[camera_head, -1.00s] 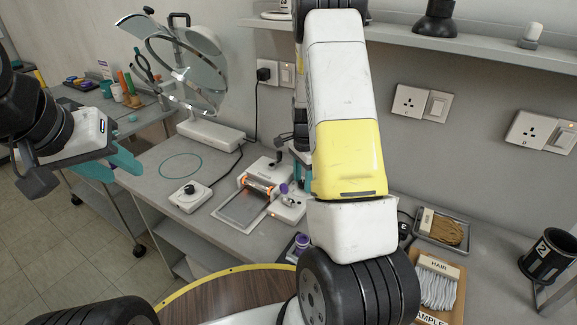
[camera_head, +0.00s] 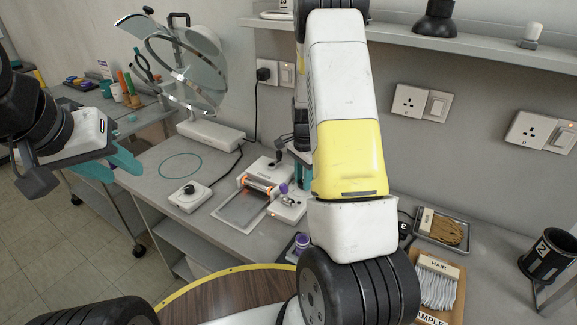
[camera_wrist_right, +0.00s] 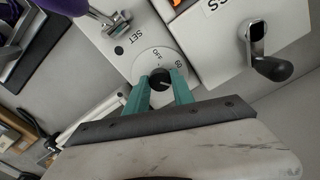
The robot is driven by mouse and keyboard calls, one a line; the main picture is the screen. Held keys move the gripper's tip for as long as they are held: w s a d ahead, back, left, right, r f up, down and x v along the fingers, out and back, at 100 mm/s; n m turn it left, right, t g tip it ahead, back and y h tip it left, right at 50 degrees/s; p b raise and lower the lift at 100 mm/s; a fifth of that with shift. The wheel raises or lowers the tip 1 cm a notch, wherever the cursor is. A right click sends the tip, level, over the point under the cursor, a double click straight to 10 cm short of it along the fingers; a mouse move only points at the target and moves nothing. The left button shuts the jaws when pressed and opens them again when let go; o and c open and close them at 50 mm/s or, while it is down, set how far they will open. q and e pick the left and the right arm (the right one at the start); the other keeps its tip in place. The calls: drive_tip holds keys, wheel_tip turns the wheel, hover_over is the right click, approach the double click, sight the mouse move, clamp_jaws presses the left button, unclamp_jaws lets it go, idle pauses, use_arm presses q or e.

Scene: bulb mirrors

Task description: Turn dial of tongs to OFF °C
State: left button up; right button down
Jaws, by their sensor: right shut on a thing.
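The dial (camera_wrist_right: 159,76) is a black knob on a round white plate in the right wrist view, with "OFF" and "60" printed around it. It sits on a white box (camera_wrist_right: 115,42) marked "SET". My right gripper (camera_wrist_right: 161,85) has its teal fingers closed on either side of the knob. I cannot read clearly where the knob points. In the head view my right forearm hides the dial and most of this gripper. The tongs' metal and purple parts (camera_head: 284,190) show beside the arm. My left gripper (camera_head: 112,168) is open and empty at the left.
A crank with a dark handle (camera_wrist_right: 271,68) stands close beside the dial. A separate white box with a black knob (camera_head: 190,192) lies on the bench to the left. A round mirror stand (camera_head: 190,70) is behind it.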

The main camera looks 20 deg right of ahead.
drive_tip(key=n, duration=1.1)
drive_tip(key=shift+n, duration=0.3)
drive_tip(key=n, duration=1)
drive_tip(key=shift+n, duration=0.4)
drive_tip(key=shift+w, duration=0.1)
drive_tip(key=c, duration=1.1)
unclamp_jaws()
drive_tip(key=shift+r, duration=3.95)
